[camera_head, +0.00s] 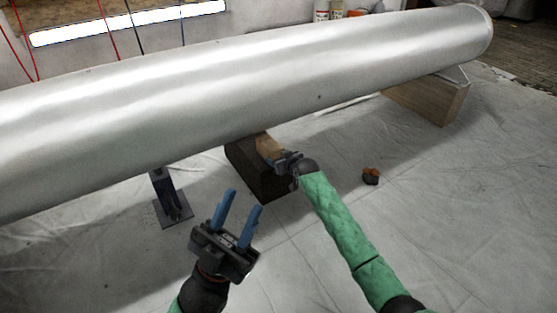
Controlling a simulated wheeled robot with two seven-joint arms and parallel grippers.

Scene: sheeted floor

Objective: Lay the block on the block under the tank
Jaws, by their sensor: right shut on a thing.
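The tank (250,82) is a long silver cylinder running across the view. Under its middle is a dark block (262,183) on the floor. A light wooden block (268,146) is at the dark block's top, partly hidden by the tank and my gripper. My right gripper (280,158) is shut on the wooden block, just under the tank's lower side. I cannot tell whether the wooden block touches the dark block or the tank. My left gripper (240,208) is open and empty, with blue fingers, in front of the dark block and to its left.
A dark metal stand (170,200) is under the tank on the left. A larger wooden support (430,98) is under its right end. A small dark and orange object (371,176) lies on the sheeted floor (460,210) to the right. The front right floor is mostly clear.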

